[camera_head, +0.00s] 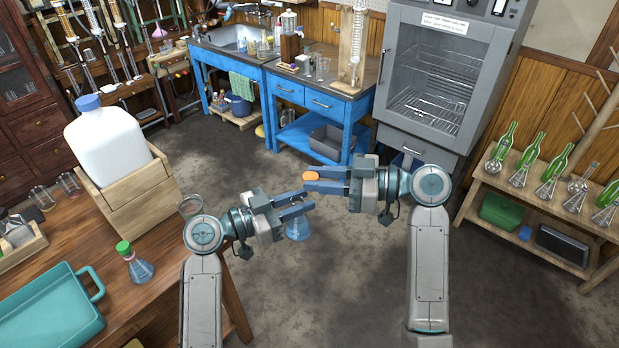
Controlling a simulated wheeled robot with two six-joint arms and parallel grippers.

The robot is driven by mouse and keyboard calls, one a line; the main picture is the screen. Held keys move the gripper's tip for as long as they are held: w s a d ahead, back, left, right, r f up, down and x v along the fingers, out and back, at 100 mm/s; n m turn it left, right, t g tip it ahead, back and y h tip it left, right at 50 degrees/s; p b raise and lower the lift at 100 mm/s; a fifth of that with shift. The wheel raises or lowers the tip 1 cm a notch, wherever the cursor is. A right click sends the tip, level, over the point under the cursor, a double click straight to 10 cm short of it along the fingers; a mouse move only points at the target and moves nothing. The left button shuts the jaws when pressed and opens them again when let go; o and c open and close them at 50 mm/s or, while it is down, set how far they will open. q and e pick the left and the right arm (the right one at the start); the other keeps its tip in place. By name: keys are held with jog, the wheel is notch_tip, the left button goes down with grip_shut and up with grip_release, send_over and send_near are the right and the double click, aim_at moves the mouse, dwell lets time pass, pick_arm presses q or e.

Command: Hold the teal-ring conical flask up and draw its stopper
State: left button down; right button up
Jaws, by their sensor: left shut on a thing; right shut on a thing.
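A conical flask (298,229) with a bluish body hangs in the air in front of the wooden table, over the floor. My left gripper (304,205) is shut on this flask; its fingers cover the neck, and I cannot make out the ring. My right gripper (315,180), just above, is shut on an orange stopper (311,176). The stopper sits above the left fingers; whether it still touches the flask's mouth is hidden. Another conical flask (139,269) with a green stopper (124,248) stands upright on the wooden table at the left.
The wooden table (150,310) holds a teal tray (55,312), a white jug (105,145) in a wooden crate (135,205) and small glassware. A blue bench (350,112) and grey oven (436,80) stand behind. Floor between is clear.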

pick_arm(q)
jog(key=shift+f+b, duration=0.5)
jog(key=shift+f, duration=0.25)
pick_arm(e)
jog(key=d, duration=0.3)
jog(key=s+d, duration=0.1)
jog(key=d, duration=0.1)
jog(key=shift+d, duration=0.2)
